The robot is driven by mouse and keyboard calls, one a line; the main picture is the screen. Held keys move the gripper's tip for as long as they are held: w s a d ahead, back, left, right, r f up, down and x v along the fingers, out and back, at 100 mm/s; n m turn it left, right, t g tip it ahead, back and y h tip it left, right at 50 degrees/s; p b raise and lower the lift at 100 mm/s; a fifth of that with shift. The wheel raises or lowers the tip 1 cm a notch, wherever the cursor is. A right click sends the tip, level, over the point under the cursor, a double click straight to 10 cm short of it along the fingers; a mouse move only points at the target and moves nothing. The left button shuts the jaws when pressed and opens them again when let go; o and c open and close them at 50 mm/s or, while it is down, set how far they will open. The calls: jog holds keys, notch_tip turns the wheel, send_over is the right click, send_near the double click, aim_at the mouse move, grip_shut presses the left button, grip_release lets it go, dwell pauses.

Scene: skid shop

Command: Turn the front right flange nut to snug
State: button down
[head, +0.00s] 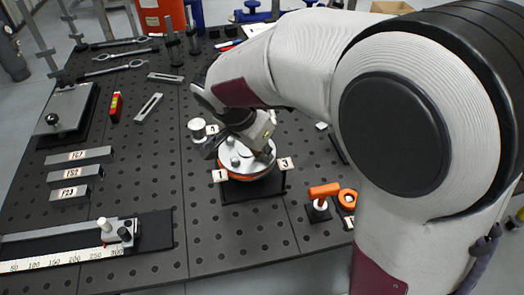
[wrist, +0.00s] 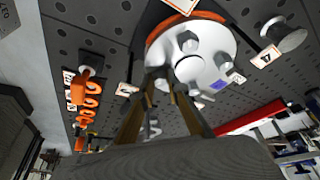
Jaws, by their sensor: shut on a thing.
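The round silver flange (head: 238,170) with an orange rim sits on a dark square pad on the pegboard bench. It also fills the top of the wrist view (wrist: 206,73). Number cards stand around it; card 3 (head: 285,163) is at its front right and card 1 (head: 220,175) at its front left. Nuts show on its face, one (wrist: 187,42) near the middle and one (wrist: 223,60) to the right in the wrist view. My gripper (wrist: 168,82) is down at the flange on the card 3 side, shut on a nut that its fingers mostly hide.
An orange T-handled tool (head: 324,190) and an orange ring (head: 347,198) stand at the right. A ruler slide (head: 80,252), grey blocks (head: 75,174) and a plate with a knob (head: 66,110) lie at the left. The bench in front of the flange is clear.

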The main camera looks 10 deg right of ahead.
jog(key=shift+w+a+m+h, duration=0.1)
jog(key=shift+m+h, duration=0.2)
jog(key=shift+m, duration=0.8)
jog(key=c, duration=2)
grip_release()
jog(key=shift+o, duration=0.2)
jog(key=shift+n, duration=0.5)
jog(key=shift+s+f+n+y, duration=0.1)
jog(key=shift+s+n+y, duration=0.1)
jog(key=shift+n, duration=0.35)
jog(key=shift+s+n+y, duration=0.1)
jog(key=shift+n+y, duration=0.1)
jog(key=shift+n, duration=0.35)
jog(key=shift+d+n+t, duration=0.2)
jog(key=shift+n+t, duration=0.1)
jog(key=shift+n, duration=0.3)
jog(key=shift+n+y, duration=0.3)
